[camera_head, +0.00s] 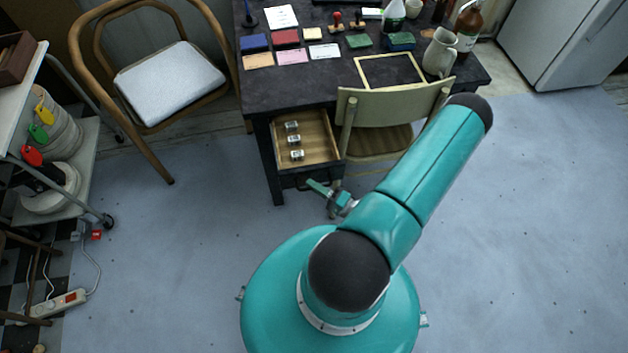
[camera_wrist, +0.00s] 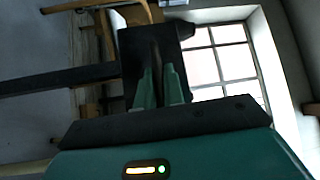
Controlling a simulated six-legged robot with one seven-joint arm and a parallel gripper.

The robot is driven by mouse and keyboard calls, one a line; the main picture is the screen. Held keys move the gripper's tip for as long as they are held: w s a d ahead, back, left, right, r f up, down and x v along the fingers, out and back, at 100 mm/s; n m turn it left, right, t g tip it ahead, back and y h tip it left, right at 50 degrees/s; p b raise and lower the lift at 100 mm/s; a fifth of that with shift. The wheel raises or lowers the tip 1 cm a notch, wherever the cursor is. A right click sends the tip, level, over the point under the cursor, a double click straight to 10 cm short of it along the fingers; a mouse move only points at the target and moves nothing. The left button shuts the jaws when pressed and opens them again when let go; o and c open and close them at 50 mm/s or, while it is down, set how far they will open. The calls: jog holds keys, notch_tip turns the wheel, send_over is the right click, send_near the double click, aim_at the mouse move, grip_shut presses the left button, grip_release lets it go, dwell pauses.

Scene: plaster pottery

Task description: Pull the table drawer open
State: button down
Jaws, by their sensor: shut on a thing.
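The dark table (camera_head: 330,70) stands at the top of the head view. Its wooden drawer (camera_head: 318,132) is pulled out at the table's left front, and the pale inside shows. Several small metallic items (camera_head: 293,140) lie in a row in it. My gripper (camera_head: 322,188) is low at the drawer's front. In the wrist view my gripper's two green fingers (camera_wrist: 160,82) are close together against a dark piece (camera_wrist: 150,42), which seems to be the drawer's front or handle. The handle itself cannot be made out clearly.
A wooden chair (camera_head: 392,108) stands just right of the drawer. An armchair with a white cushion (camera_head: 170,82) is at the left. A trolley (camera_head: 85,165) and power strip (camera_head: 58,303) are further left. Blue floor (camera_head: 190,250) around me is clear.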

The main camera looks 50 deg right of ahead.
dwell(0.3)
jog(key=c, duration=1.5)
grip_release()
jog(key=shift+s+d, duration=0.15)
